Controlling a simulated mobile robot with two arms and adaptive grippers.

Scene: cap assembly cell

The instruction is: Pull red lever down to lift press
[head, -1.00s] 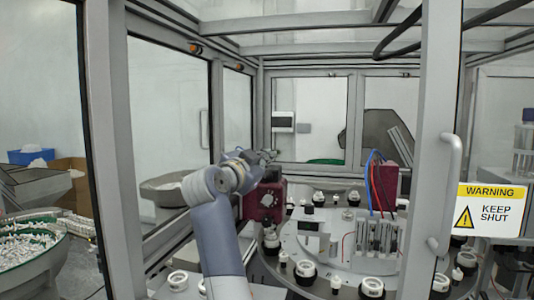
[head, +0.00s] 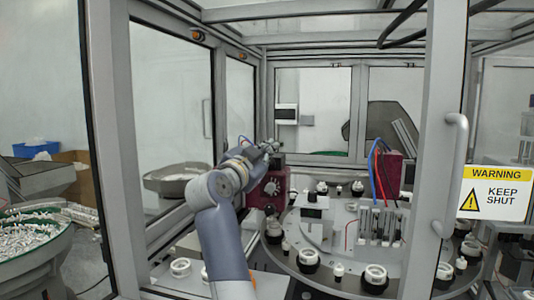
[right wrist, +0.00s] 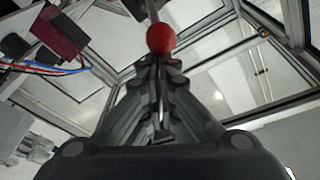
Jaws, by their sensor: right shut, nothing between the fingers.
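The red ball knob of the lever (right wrist: 160,38) is just beyond my right fingertips in the right wrist view, with a thin rod running up from it. My right gripper (right wrist: 160,62) is shut and empty. Its tips point at the knob; I cannot tell whether they touch it. In the head view my right gripper (head: 268,147) is above a dark red housing (head: 270,188). The lever cannot be made out there. The left gripper is not in view.
A round turntable (head: 330,278) with several white and black caps lies right of my arm. Red and blue hoses run to a dark red block (head: 391,172). Frame posts (head: 441,120) and an open door with a warning sign (head: 495,193) stand at right.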

